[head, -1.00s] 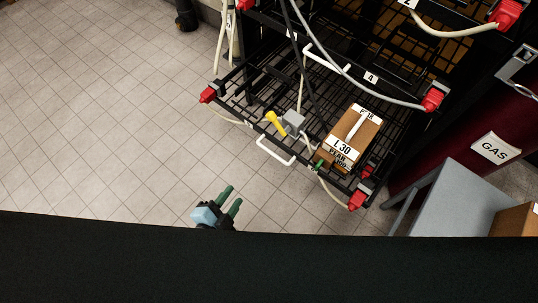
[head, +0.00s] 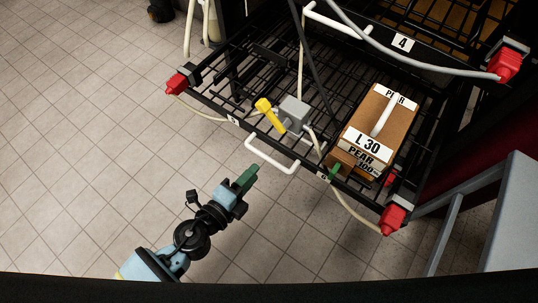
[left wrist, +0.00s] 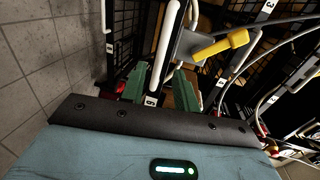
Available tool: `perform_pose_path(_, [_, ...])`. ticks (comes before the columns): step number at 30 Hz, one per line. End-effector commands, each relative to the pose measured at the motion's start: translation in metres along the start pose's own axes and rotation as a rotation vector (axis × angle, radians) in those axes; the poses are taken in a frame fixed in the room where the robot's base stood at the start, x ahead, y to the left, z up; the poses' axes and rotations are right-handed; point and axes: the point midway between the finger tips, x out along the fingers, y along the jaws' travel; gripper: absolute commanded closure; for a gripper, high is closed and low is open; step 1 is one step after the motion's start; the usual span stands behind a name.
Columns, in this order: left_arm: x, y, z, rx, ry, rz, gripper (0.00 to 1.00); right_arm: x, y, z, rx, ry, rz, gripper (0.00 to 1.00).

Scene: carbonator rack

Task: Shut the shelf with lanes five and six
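The pulled-out black wire shelf (head: 215,112) carries small tags, one reading 6 (head: 323,176). A white bar handle (head: 272,157) is on its front edge and also shows in the left wrist view (left wrist: 165,45). My left gripper (head: 250,174) has green fingers and is just in front of the handle's left end. In the left wrist view its fingers (left wrist: 159,88) are apart, with the handle appearing between them; I cannot tell whether they touch it. The right gripper is not in view.
A brown box marked PEAR L 30 (head: 374,137) stands on the shelf's right side. A grey valve with a yellow lever (head: 270,115) is left of it. Red corner pieces (head: 392,220) and pale hoses edge the shelf. A shelf tagged 4 (head: 403,43) is above. Tiled floor is clear at left.

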Motion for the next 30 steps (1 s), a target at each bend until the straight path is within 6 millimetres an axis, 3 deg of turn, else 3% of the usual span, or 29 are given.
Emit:
perform_pose_path(8, [0.007, -0.001, 0.000, 0.001, 0.000, -0.001, 0.69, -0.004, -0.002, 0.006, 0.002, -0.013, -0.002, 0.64])
perform_pose_path(21, [0.067, 0.000, 0.000, -0.001, 0.000, -0.001, 0.69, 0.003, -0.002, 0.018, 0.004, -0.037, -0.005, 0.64])
perform_pose_path(30, [0.078, -0.001, 0.000, -0.001, 0.000, -0.001, 0.69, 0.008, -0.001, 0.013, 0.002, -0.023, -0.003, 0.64])
